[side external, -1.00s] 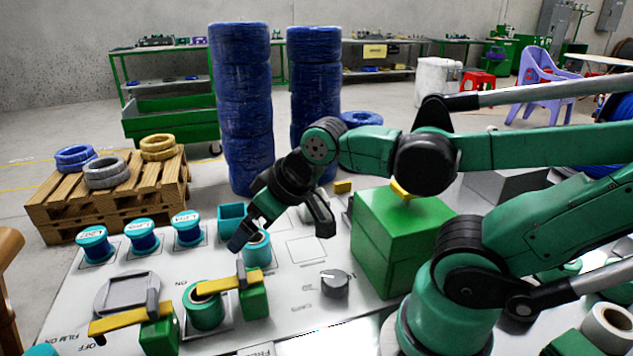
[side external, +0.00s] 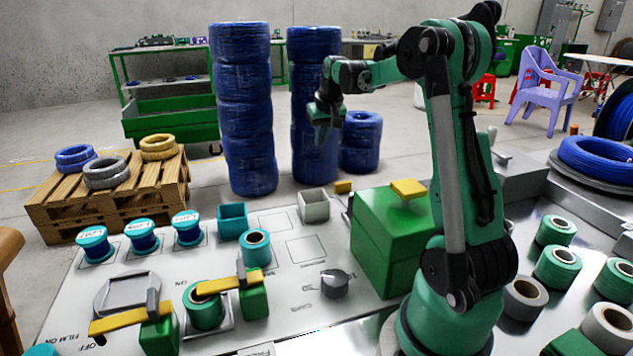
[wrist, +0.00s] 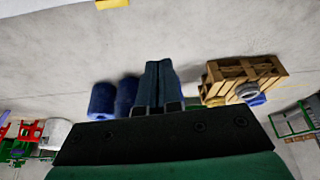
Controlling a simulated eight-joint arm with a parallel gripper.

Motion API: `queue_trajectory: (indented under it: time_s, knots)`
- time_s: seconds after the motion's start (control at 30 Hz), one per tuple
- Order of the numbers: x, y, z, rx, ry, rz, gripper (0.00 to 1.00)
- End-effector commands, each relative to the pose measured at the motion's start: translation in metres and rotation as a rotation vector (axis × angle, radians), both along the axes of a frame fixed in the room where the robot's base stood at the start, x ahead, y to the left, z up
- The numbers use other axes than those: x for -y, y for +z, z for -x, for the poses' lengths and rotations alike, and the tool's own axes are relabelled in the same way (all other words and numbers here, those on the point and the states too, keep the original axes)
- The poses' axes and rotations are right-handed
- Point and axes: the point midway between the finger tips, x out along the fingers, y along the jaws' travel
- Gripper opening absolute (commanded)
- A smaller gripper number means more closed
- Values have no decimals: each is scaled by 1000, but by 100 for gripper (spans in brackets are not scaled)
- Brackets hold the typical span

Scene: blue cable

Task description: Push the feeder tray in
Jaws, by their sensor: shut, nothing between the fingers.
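A green box (side external: 388,243) with a yellow top knob (side external: 408,189) stands on the panel, left of my arm's base. A small yellow block (side external: 343,187) shows at its far left corner; I cannot tell whether it is part of the feeder tray. No part is plainly marked as the feeder tray. My gripper (side external: 322,138) is raised high behind the panel, in front of a blue coil stack and apart from the box. In the wrist view its two fingers (wrist: 158,85) are together with nothing between them. A yellow part (wrist: 112,4) shows at that view's top edge.
A teal open box (side external: 232,221), a white open box (side external: 313,205) and a teal spool (side external: 256,249) stand on the panel. Yellow levers (side external: 130,325) and a dark knob (side external: 335,284) are nearer. Blue coil stacks (side external: 243,110) and a pallet (side external: 108,200) stand behind.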

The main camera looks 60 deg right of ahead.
Motion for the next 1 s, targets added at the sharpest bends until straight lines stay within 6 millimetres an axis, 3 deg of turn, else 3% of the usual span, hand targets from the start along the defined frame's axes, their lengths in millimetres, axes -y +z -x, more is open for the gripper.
queue_trajectory:
  time_s: [0.03,0.1,0.2,0.37,0.9,1.0]
  knots:
    - [20,-7,7,-8,-38,-9,0]
    - [37,-14,15,-16,-69,-17,0]
    - [50,-20,21,-23,-94,-25,0]
    - [56,-31,21,-25,-100,-28,0]
    - [76,-115,-1,-24,-99,-27,0]
    - [69,-115,6,-24,-99,-27,0]
